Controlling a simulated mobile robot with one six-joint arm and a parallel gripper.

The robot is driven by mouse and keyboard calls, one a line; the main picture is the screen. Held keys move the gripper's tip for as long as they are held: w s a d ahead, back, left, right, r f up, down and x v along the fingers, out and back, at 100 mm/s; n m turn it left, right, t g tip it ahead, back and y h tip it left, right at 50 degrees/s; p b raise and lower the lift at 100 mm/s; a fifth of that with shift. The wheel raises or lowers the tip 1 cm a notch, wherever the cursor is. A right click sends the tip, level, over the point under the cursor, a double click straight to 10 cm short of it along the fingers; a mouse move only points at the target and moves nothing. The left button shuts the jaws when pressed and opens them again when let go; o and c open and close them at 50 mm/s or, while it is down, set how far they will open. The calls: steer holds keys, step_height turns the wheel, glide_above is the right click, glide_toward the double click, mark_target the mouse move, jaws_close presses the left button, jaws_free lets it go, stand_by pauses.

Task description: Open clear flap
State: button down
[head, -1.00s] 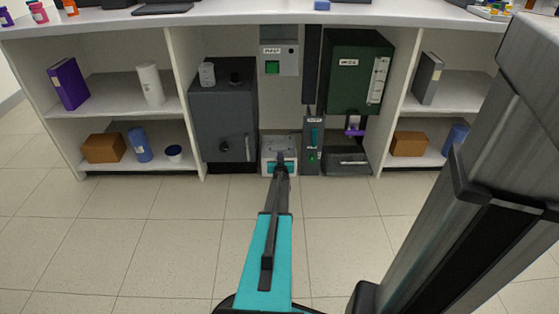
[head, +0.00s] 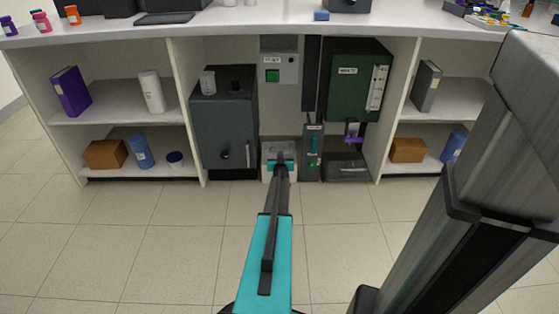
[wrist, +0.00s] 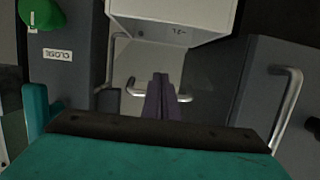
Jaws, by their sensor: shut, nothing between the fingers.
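My gripper (wrist: 160,97) is shut and empty. Its dark fingers stand in front of a thin pale bar handle (wrist: 184,98) in the wrist view; I cannot tell whether they touch it. Behind the bar is a pale panel (wrist: 150,65), which may be the clear flap, though its edges are not distinct. In the head view my gripper (head: 282,164) reaches the small white unit (head: 267,150) on the floor between the cabinets and hides much of its front. Whether the flap is open cannot be told.
A dark grey cabinet (head: 222,120) with a handle stands left of the white unit. A slim grey module (head: 312,165) stands close on its right, then a green cabinet (head: 350,100). A white box (head: 290,75) with a green button is above. The floor in front is clear.

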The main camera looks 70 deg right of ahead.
steer(key=shift+w+d+r+p, duration=0.3)
steer(key=shift+d+r+p, duration=0.3)
steer(key=shift+d+r, duration=0.3)
steer(key=shift+r, duration=0.1)
steer(key=shift+w+d+r+p, duration=0.2)
steer(key=shift+d+r+p, duration=0.3)
steer(key=shift+r, duration=0.45)
steer(key=shift+w+d+r+p, duration=0.2)
steer(key=shift+d+r+p, duration=0.15)
steer(key=shift+r+p, duration=0.45)
steer(key=shift+w+d+r+p, duration=0.2)
steer(key=shift+d+r+p, duration=0.2)
steer(key=shift+r, duration=0.7)
steer(key=shift+w+d+r+b, duration=0.25)
steer(key=shift+d+r+b, duration=0.4)
steer(key=shift+r+b, duration=0.3)
